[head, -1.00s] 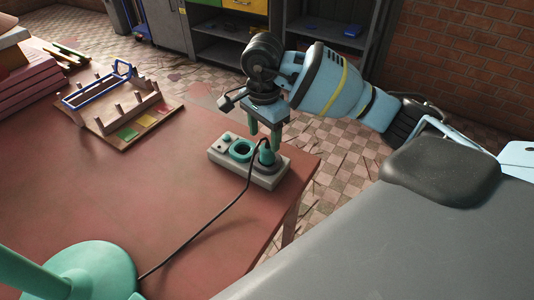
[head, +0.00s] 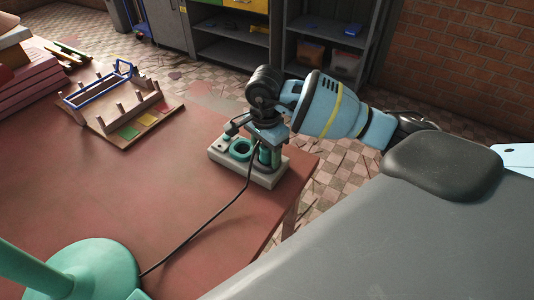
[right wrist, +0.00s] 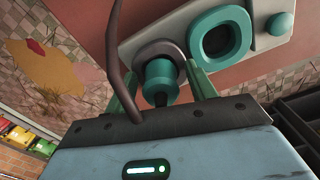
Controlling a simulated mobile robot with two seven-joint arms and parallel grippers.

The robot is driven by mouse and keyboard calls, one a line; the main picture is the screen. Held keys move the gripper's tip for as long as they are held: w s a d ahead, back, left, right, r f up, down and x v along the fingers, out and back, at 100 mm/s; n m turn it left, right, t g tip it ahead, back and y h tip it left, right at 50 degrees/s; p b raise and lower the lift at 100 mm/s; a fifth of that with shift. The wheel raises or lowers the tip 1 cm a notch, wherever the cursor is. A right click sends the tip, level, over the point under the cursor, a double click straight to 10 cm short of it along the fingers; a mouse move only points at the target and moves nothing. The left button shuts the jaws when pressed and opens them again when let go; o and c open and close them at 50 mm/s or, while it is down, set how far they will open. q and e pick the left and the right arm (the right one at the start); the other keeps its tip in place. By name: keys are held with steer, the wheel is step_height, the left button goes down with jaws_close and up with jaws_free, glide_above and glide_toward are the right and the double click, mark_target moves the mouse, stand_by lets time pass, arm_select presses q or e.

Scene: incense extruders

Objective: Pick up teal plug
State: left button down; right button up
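The teal plug (head: 265,157) stands upright in the right part of the pale power strip (head: 218,154) near the table's far right corner. It also shows in the right wrist view (right wrist: 160,76), with its dark cord rising past it. My right gripper (head: 266,162) points down over the plug, one green finger on each side. In the right wrist view the right gripper (right wrist: 163,85) is open, with gaps between the plug and the fingers. The gripper partly hides the plug in the head view. My left gripper is not in view.
Beside the plug is an empty teal-ringed socket (head: 241,150). The black cord (head: 208,232) runs across the red table (head: 150,195) to a teal round base (head: 95,270). A wooden peg rack (head: 120,138) stands at the back left. The table's middle is mostly clear.

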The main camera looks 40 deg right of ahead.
steer(key=c, duration=1)
steer(key=shift+r, duration=0.1)
step_height(320, 180, up, 10)
steer(key=shift+f, duration=0.1)
